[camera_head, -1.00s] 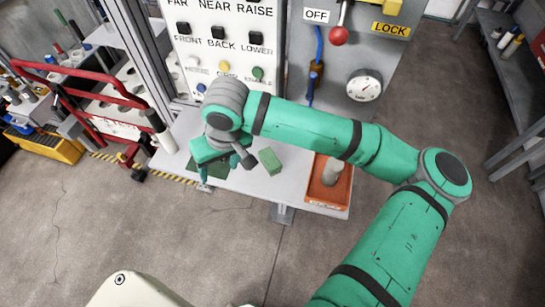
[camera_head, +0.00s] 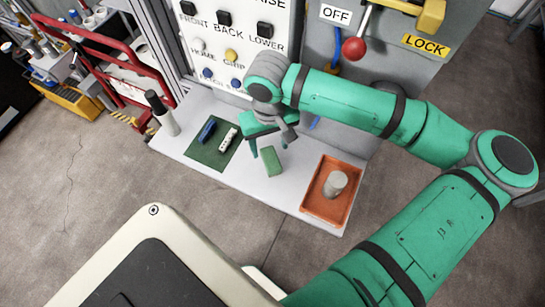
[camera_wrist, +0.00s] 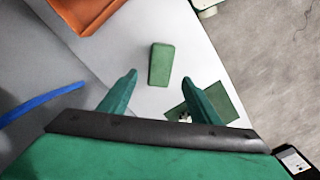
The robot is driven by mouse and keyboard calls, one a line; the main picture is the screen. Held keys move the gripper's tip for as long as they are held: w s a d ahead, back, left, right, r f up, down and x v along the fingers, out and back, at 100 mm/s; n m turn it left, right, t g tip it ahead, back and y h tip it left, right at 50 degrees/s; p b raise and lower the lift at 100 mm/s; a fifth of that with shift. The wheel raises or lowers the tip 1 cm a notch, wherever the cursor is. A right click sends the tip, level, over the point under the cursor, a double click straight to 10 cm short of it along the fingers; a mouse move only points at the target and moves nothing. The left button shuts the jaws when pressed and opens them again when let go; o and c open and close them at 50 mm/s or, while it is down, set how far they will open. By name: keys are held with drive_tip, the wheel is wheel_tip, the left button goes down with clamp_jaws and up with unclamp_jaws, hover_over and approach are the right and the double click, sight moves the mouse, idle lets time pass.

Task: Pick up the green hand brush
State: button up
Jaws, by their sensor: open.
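The green hand brush (camera_head: 272,162) shows as a plain green block on the light grey bench (camera_head: 215,172); I cannot make out bristles. In the wrist view the brush (camera_wrist: 161,64) lies ahead of my gripper, lined up with the gap between the fingers. My gripper (camera_head: 268,147) is open and empty, pointing down just behind the brush in the head view. The two fingertips (camera_wrist: 160,79) show apart in the wrist view. Whether they touch the brush or how high they are above the bench, I cannot tell.
An orange tray (camera_head: 312,206) with a grey cylinder (camera_head: 335,184) stands to the right. A dark green mat (camera_head: 209,155) with a blue item (camera_head: 207,131) and a white item (camera_head: 228,138) lies left. A dark-topped bottle (camera_head: 166,119) stands at the left end. The control panel rises behind.

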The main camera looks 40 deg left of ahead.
sight(269, 156)
drive_tip(key=shift+f, duration=3.7)
drive_tip(key=shift+w, duration=0.1)
drive_tip(key=c, duration=1.3)
drive_tip(key=shift+o, duration=0.2)
drive_tip(key=shift+r, duration=0.1)
drive_tip(key=shift+a+r, duration=0.1)
drive_tip(key=shift+r, duration=0.4)
drive_tip(key=s+a+r, duration=0.7)
drive_tip(key=s+r, duration=0.4)
drive_tip(key=shift+s+a+r, duration=0.35)
drive_tip(key=shift+s+r, duration=0.05)
